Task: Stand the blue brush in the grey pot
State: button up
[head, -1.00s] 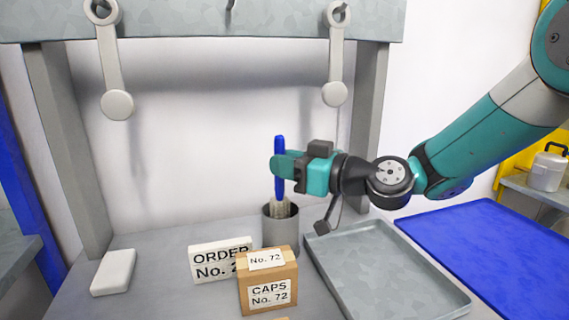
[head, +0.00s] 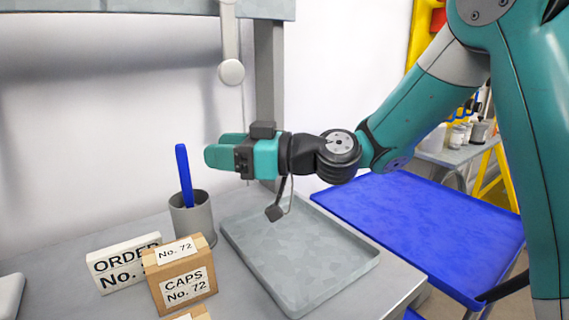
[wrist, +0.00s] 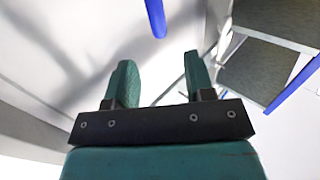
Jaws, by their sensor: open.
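The blue brush (head: 184,175) stands in the grey pot (head: 192,216) in the head view, its handle up and leaning slightly to the left. Its bristles are hidden inside the pot. My gripper (head: 222,154) is open and empty, above and to the right of the brush handle and apart from it. In the wrist view the two fingers of my gripper (wrist: 158,82) are spread with nothing between them. The end of the blue brush handle (wrist: 155,18) shows beyond the fingertips, at the top of that view.
A metal tray (head: 300,258) lies right of the pot, with a blue surface (head: 425,228) beyond it. The CAPS box (head: 180,280) and the ORDER sign (head: 120,264) stand in front of the pot. A grey paddle (head: 231,70) hangs from the beam above.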

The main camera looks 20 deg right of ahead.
jog(key=b+v, duration=0.9)
jog(key=v, duration=0.1)
jog(key=shift+d, duration=0.25)
jog(key=shift+s, duration=0.1)
dwell(0.5)
